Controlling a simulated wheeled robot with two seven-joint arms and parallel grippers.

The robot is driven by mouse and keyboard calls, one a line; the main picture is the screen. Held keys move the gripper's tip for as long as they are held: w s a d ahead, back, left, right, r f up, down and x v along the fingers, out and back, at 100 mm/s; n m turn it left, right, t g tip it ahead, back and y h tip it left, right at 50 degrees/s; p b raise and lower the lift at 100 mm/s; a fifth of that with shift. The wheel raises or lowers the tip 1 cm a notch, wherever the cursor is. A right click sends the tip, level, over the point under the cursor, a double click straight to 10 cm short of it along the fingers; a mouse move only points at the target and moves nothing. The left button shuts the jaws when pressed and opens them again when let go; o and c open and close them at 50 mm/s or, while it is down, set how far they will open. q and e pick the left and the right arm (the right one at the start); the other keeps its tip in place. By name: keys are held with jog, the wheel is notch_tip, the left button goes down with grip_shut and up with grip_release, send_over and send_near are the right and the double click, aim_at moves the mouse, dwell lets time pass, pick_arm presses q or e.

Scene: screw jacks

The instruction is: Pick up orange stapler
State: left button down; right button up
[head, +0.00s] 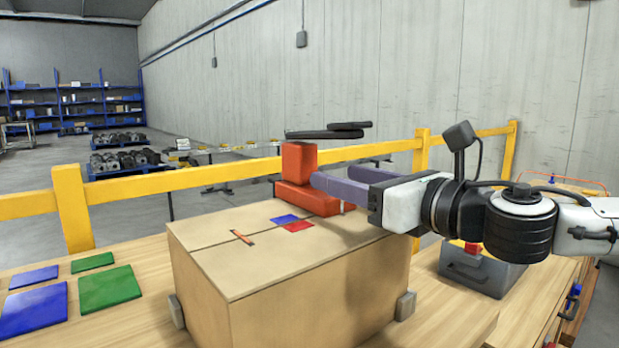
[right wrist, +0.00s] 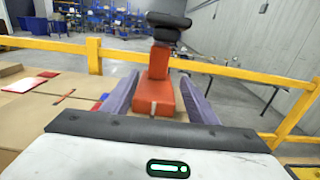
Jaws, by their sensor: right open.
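An orange-red tool with black bars on top, likely the orange stapler (head: 298,160), stands at the far edge of a cardboard box (head: 300,268). It has a long low base and an upright part. My right gripper (head: 334,178) is open, with its fingers reaching in from the right toward the base. In the right wrist view the stapler (right wrist: 163,95) shows between the two grey-purple fingers of the open gripper (right wrist: 160,82), with gaps on both sides. My left gripper is in neither view.
Red (head: 298,226) and blue (head: 284,218) squares and a small orange stick (head: 242,237) lie on the box top. Blue (head: 34,308) and green (head: 108,288) mats lie at left. A yellow rail (head: 180,180) runs behind. A grey toolbox (head: 478,266) stands at right.

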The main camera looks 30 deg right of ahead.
aim_at(310, 169)
jog(key=shift+w+a+r+p, duration=0.15)
jog(key=shift+w+p, duration=0.35)
jog(key=shift+w, duration=1.25)
jog(key=shift+w+a+p, duration=0.1)
jog(key=shift+w+p, duration=0.7)
jog(key=shift+w+r+p, duration=0.1)
jog(key=shift+r+p, duration=0.1)
jog(key=shift+p, duration=0.5)
jog(key=shift+w+p, duration=0.15)
jog(key=shift+p, duration=0.35)
jog(key=shift+w+p, duration=0.15)
jog(key=shift+p, duration=0.25)
jog(key=shift+w+a+p, duration=0.3)
jog(key=shift+w+p, duration=0.05)
jog(key=shift+p, duration=0.5)
jog(key=shift+w+d+f, duration=0.1)
jog(key=shift+w+d, duration=0.05)
jog(key=shift+w, duration=0.3)
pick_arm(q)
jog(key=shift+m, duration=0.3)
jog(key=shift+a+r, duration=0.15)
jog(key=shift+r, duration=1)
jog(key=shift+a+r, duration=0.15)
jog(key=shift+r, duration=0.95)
pick_arm(e)
jog(key=shift+w+f, duration=0.2)
jog(key=shift+w, duration=0.4)
